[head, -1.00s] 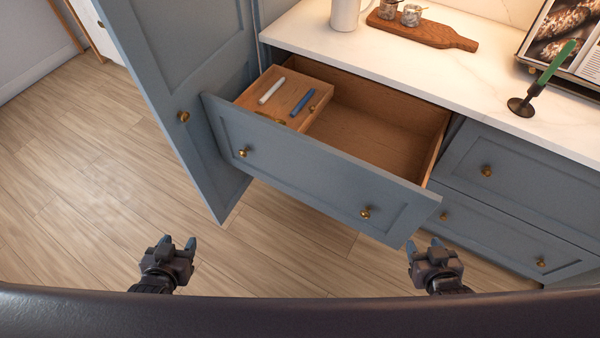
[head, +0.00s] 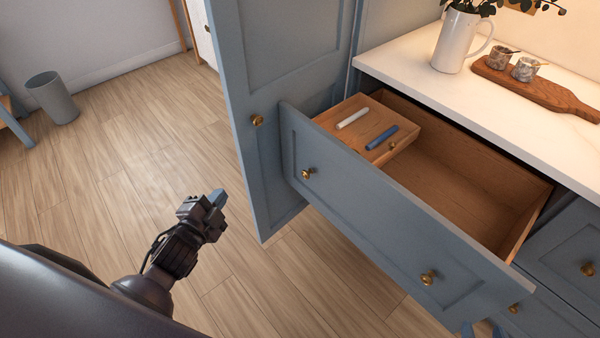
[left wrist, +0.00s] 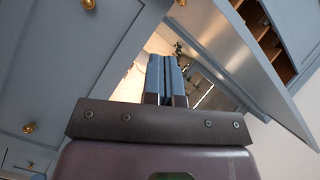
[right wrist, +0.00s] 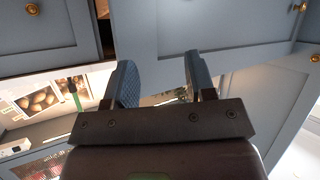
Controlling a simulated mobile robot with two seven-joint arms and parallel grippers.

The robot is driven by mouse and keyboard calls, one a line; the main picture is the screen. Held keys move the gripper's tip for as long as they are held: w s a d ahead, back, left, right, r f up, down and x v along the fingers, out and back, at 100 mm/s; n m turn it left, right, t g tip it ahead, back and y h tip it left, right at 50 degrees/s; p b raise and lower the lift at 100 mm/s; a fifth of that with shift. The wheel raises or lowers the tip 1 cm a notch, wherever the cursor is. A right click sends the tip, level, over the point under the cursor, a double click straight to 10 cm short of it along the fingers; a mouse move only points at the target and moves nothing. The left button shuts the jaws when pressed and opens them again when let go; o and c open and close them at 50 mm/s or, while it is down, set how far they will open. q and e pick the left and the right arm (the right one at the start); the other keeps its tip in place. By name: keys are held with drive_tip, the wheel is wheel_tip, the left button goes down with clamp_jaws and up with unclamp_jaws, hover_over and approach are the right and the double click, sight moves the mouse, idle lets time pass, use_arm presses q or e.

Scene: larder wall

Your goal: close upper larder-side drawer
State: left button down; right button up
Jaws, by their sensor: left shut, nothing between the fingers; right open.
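The upper larder-side drawer (head: 375,215) stands pulled well out in the head view. It has a blue-grey front, two brass knobs (head: 427,278) and a wooden inside. A small wooden tray (head: 404,143) at its left end carries a white stick (head: 353,118) and a blue stick (head: 382,138). My left gripper (head: 216,198) is shut and empty, over the floor to the left of the drawer front and apart from it. It also shows shut in the left wrist view (left wrist: 164,62). My right gripper (right wrist: 158,75) is open and empty in the right wrist view, facing blue-grey panels.
A tall blue-grey door (head: 258,85) stands open just left of the drawer. The worktop (head: 410,56) carries a white jug (head: 455,42) and a wooden board (head: 540,90) with two small jars. Other drawers lie at the lower right. The floor (head: 120,150) at the left is clear up to a bin (head: 52,98).

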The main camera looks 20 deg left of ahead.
use_arm(q)
drive_tip(key=w+f+m+t+h+b, duration=0.1)
drive_tip(key=w+f+m+b, duration=0.25)
drive_tip(key=m, duration=0.25)
drive_tip(key=m+g+h+b, duration=0.2)
drive_tip(key=m+h+b, duration=0.6)
drive_tip(key=m+b, duration=1.1)
approach(302, 161)
drive_tip(key=w+d+m+p, duration=0.1)
drive_tip(key=w, duration=0.1)
drive_tip(key=w+d+m+p, duration=0.1)
drive_tip(key=w+m+p, duration=0.1)
drive_tip(key=w+d+m+p, duration=0.1)
drive_tip(key=w+p, duration=0.1)
drive_tip(key=shift+w+d+f+m, duration=0.15)
drive_tip(key=shift+w+d+m, duration=0.1)
drive_tip(key=shift+d+m, duration=0.15)
use_arm(e)
wheel_tip(302, 161, down, 17)
drive_tip(key=s+a+n+g, duration=0.1)
drive_tip(key=s+g, duration=0.1)
drive_tip(key=shift+a+n+g+y, duration=0.2)
drive_tip(key=shift+n+g+y, duration=0.1)
drive_tip(key=shift+n+y, duration=0.1)
use_arm(q)
drive_tip(key=shift+w, duration=0.1)
use_arm(e)
drive_tip(key=shift+s+f, duration=0.1)
drive_tip(key=shift+f, duration=0.05)
